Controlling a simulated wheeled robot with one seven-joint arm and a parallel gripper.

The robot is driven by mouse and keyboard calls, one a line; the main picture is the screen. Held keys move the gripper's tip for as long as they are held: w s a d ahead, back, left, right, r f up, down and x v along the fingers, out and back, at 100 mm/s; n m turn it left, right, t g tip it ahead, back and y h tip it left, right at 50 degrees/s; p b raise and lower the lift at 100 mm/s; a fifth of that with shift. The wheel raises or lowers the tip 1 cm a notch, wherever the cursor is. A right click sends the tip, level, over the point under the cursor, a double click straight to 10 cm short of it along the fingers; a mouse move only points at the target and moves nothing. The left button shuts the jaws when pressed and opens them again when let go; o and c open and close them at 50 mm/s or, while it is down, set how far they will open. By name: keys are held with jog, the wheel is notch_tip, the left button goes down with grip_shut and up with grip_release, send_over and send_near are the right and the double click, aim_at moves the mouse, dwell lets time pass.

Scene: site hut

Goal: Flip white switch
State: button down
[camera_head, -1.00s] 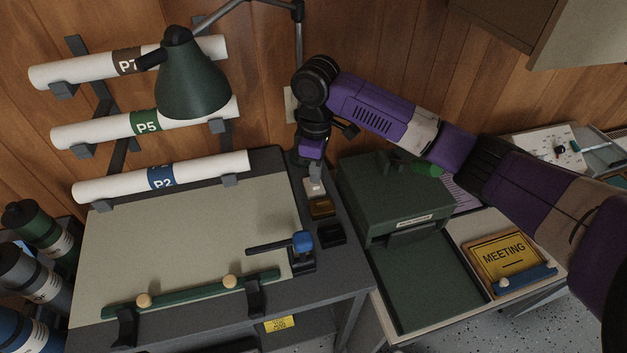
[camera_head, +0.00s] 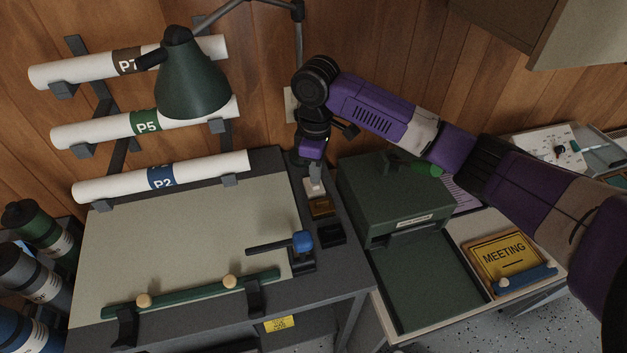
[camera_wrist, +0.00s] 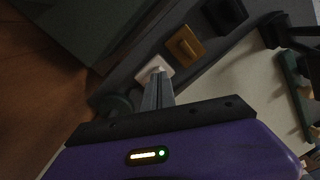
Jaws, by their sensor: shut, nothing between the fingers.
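The white switch (camera_wrist: 149,71) is on the dark strip at the right side of the drafting desk. In the head view its white plate (camera_head: 314,187) shows just below my gripper (camera_head: 316,176). In the wrist view my gripper (camera_wrist: 158,78) is shut and empty, with its fingertips at the white switch, over its plate. The fingers hide part of the switch, so I cannot tell its lever position or whether they touch it.
A brass-coloured switch (camera_head: 321,207) and a black one (camera_head: 331,234) sit in line nearer the front. A green box (camera_head: 395,200) stands close on the right. A green lamp (camera_head: 192,85) hangs at the left. A blue-knobbed lever (camera_head: 302,241) stands on the desk (camera_head: 200,235).

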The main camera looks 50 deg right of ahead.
jog(key=shift+f+b, duration=0.5)
jog(key=shift+f, duration=0.6)
dwell(0.5)
notch_tip(320, 180, up, 7)
jog(key=p, duration=0.6)
jog(key=shift+r+p, duration=0.1)
jog(key=shift+p, duration=0.25)
dwell(0.5)
